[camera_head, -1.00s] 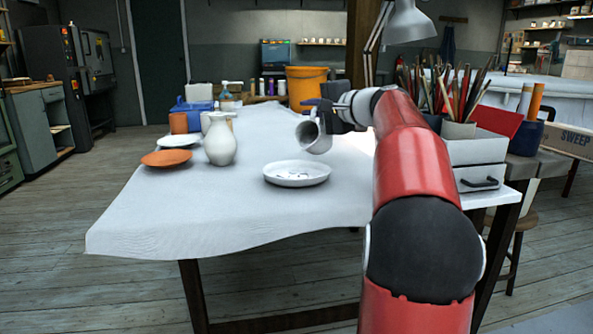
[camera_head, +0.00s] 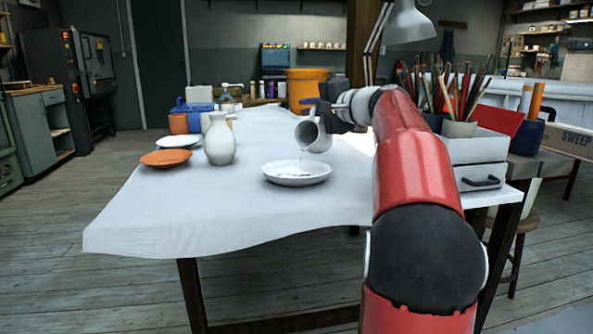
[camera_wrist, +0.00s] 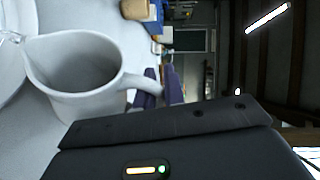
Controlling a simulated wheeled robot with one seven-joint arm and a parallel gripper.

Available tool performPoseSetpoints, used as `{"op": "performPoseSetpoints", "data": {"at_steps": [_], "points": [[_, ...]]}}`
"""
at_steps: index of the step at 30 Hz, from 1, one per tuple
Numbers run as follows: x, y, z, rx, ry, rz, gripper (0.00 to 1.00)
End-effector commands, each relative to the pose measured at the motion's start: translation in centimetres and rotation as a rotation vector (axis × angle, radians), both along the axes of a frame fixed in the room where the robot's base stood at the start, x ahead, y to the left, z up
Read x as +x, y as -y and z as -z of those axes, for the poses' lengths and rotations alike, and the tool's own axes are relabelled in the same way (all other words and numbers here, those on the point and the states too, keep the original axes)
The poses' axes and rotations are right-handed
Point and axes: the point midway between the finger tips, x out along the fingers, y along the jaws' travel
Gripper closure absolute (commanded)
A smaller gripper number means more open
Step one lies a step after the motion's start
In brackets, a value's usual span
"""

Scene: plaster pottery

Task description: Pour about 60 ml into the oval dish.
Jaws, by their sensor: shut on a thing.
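A white jug (camera_head: 314,136) is tilted toward the left above the oval dish (camera_head: 283,180). A thin clear stream shows between its lip and the dish in the head view. My gripper (camera_head: 326,112) is shut on the jug, at its handle. In the wrist view the jug (camera_wrist: 72,82) fills the left side, with its handle between the purple fingertips (camera_wrist: 150,90). Clear liquid shows at its spout. The white dish sits on the table cloth, with some liquid or glints in it. Part of its rim (camera_wrist: 12,75) shows at the left edge of the wrist view.
A white vase (camera_head: 220,142) stands left of the dish. An orange plate (camera_head: 165,158) and a white plate (camera_head: 176,141) lie farther left. A white drawer box (camera_head: 473,160) with a pot of brushes stands at right. The cloth in front of the dish is clear.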

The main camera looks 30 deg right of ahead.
Motion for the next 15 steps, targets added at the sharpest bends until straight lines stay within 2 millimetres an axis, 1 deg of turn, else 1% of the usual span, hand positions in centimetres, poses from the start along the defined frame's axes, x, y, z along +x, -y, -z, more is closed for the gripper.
{"op": "performPoseSetpoints", "data": {"at_steps": [15], "points": [[-0.24, -0.33, -0.12, -0.036, 0.027, 0.000, 1.00]]}}
